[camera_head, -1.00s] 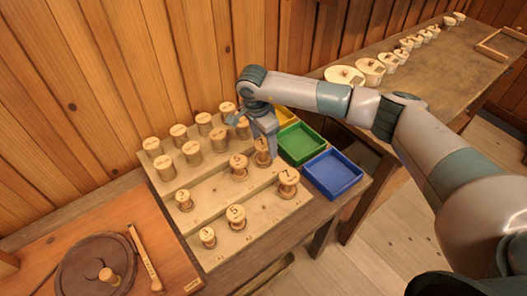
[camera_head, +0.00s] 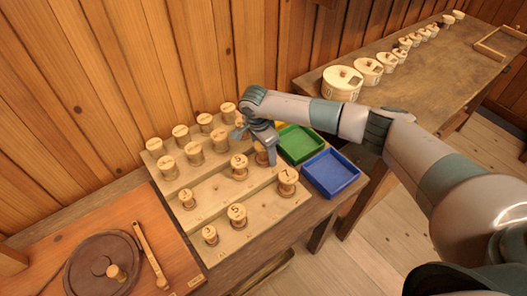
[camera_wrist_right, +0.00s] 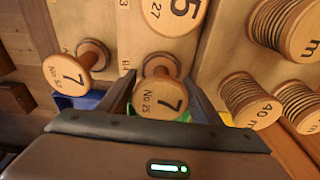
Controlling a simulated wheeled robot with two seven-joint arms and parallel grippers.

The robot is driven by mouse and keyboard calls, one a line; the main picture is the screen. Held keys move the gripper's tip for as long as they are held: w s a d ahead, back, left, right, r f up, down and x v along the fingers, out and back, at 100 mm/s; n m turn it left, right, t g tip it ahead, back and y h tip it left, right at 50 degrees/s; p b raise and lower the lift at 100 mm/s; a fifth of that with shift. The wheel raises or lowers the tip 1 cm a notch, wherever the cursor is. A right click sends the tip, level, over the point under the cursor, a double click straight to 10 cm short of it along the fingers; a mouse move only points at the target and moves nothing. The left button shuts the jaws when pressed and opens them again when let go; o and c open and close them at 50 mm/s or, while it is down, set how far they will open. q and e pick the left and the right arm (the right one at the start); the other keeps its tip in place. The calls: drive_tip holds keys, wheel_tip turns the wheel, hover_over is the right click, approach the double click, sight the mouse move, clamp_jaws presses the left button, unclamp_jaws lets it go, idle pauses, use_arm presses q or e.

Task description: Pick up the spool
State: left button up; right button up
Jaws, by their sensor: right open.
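Turned wooden spools stand on a stepped wooden rack (camera_head: 214,200), several with numbers on their tops. My right gripper (camera_head: 268,158) is over the rack's right side, open, pointing down at a spool (camera_head: 260,156) that it partly hides. In the right wrist view, this spool, marked "7" and "No 25" (camera_wrist_right: 160,97), lies between the two open fingers of the gripper (camera_wrist_right: 162,88). I cannot tell whether a finger touches it. Another spool marked "7" (camera_wrist_right: 72,74) stands beside it, outside the fingers; it shows in the head view (camera_head: 287,181). My left gripper is out of view.
A spool marked "5" (camera_wrist_right: 174,14) is close by, as are wound spools (camera_wrist_right: 246,98). A green tray (camera_head: 300,143) and a blue tray (camera_head: 331,173) sit right of the rack. A board with a dark disc (camera_head: 102,264) lies at left. A back table (camera_head: 430,75) holds several round boxes.

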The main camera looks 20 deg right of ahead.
drive_tip(key=shift+c, duration=0.7)
drive_tip(key=c, duration=0.7)
drive_tip(key=shift+r, duration=0.1)
drive_tip(key=shift+r+b, duration=0.45)
drive_tip(key=shift+b, duration=0.05)
drive_tip(key=r, duration=0.1)
drive_tip(key=r+b, duration=0.2)
drive_tip(key=shift+s+d, duration=0.2)
drive_tip(key=shift+d, duration=0.1)
drive_tip(key=s+d+r+b, duration=0.1)
drive_tip(key=s+d+r, duration=0.1)
drive_tip(key=s+d+r+b, duration=0.2)
drive_tip(key=s+d, duration=0.1)
drive_tip(key=s+d+r+b, duration=0.1)
drive_tip(key=s+d+r, duration=0.1)
drive_tip(key=s+r, duration=0.1)
drive_tip(key=shift+s+d, duration=0.15)
